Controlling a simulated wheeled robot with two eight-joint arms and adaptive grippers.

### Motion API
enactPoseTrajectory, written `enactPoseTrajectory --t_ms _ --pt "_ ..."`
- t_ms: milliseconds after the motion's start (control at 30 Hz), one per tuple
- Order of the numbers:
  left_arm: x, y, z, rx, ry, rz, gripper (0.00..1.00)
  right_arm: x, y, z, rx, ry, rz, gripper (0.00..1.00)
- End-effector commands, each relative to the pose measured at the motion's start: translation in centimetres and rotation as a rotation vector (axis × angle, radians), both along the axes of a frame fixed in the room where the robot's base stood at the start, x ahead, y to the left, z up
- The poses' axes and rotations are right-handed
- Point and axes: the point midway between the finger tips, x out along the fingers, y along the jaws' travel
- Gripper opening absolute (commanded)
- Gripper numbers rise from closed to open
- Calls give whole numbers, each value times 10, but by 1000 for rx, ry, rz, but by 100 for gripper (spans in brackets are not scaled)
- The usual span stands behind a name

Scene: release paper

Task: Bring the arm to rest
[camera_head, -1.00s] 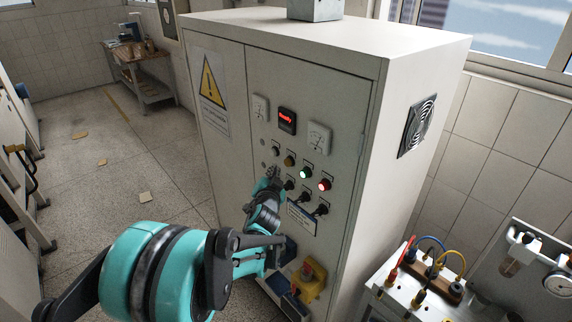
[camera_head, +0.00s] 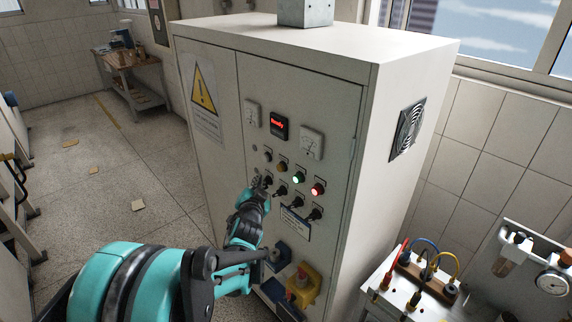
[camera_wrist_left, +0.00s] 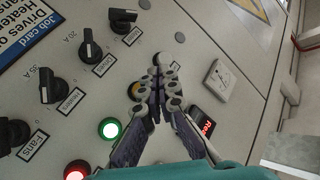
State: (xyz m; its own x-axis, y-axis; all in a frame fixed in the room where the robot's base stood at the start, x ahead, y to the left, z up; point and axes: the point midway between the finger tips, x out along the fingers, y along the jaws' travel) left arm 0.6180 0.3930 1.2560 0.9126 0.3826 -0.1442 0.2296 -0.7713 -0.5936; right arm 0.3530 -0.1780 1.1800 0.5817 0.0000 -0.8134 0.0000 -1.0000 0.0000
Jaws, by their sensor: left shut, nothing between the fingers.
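My left gripper (camera_head: 257,181) is in front of the grey control cabinet (camera_head: 305,120), at the left end of the black rotary knob row. The leftmost knob (camera_head: 267,180) shows just right of its fingertips. In the left wrist view the gripper's fingers (camera_wrist_left: 157,72) are together and empty, over the panel. They partly cover a yellow button (camera_wrist_left: 134,91). Whether they touch the panel I cannot tell. My left arm comes in from the lower left. My right gripper is not in view.
The panel has a lit green button (camera_head: 298,178), a lit red button (camera_head: 317,188) and a red display (camera_head: 278,125). A yellow box with a red knob (camera_head: 302,284) sits low on the cabinet. A bench with cables (camera_head: 407,290) stands right. Open floor (camera_head: 130,185) lies left.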

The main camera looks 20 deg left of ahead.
Motion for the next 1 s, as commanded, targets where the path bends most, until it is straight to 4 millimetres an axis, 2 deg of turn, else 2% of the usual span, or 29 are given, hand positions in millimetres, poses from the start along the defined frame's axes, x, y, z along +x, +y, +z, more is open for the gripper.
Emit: enactPoseTrajectory --t_ms 233,367,467,567,800,900,1000 --pt "-2 -3 -3 -12 7 0 0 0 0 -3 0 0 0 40" --pt "-18 -23 -18 -84 50 2 0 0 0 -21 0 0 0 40" --pt "-44 -51 -41 -188 118 5 0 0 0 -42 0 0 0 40" --pt "-80 -84 -72 -304 207 5 0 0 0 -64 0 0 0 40" --pt "-181 -163 -155 -552 446 -8 0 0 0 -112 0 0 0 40" --pt "-219 -188 -183 -624 535 -15 0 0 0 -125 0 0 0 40" --pt "-246 -204 -202 -670 600 -21 0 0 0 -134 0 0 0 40"
